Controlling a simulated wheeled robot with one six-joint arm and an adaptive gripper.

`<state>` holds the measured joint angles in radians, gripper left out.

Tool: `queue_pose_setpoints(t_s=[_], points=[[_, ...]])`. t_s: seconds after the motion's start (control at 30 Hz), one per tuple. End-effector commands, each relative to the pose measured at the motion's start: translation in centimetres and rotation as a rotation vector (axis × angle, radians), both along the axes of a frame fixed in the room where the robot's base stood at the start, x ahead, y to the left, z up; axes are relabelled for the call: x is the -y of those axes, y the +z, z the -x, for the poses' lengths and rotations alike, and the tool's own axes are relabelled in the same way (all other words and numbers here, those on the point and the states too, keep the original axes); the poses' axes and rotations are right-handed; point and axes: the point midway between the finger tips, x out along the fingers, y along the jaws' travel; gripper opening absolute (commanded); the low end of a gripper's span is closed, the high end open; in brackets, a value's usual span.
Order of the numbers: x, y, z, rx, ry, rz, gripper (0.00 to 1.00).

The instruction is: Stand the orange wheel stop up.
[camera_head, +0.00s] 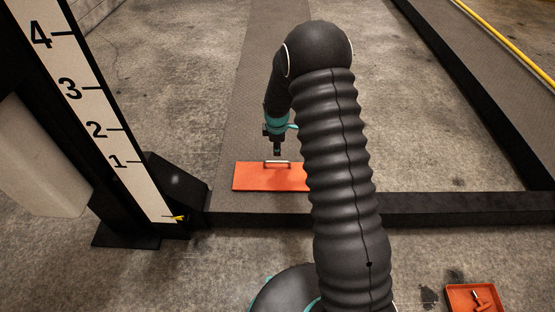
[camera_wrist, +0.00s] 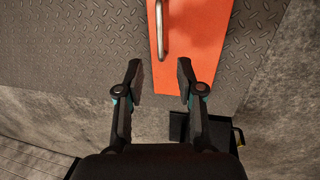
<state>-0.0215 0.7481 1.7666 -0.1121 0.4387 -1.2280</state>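The orange wheel stop (camera_head: 255,178) is a flat plate lying on the grey treadplate ramp near its front edge; my arm hides its right end. A metal bar handle (camera_head: 277,163) is fixed along its far side. My gripper (camera_head: 277,150) points down just above the handle in the head view. In the wrist view the gripper (camera_wrist: 160,80) is open and empty, its fingers spread apart. There the orange plate (camera_wrist: 205,30) and its handle (camera_wrist: 162,30) lie beyond the fingertips, with the handle roughly in line with the gap.
A black post with a numbered white scale (camera_head: 85,88) stands at the left. A dark frame bar (camera_head: 440,207) crosses in front of the ramp and a rail runs along the right. An orange tray (camera_head: 458,298) with a small orange item sits at the lower right.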

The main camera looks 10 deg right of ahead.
Motion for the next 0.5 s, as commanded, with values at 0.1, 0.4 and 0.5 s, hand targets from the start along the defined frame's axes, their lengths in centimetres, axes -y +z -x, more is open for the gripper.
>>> queue_pose_setpoints(t_s=[0.1, 0.4, 0.5], points=[[0.1, -2.5, -0.3, -0.004, -0.001, 0.0, 0.37], [0.3, -7.4, -1.4, -0.002, -0.001, -0.001, 0.37], [0.4, -8.5, -1.6, -0.002, -0.001, -0.001, 0.37]])
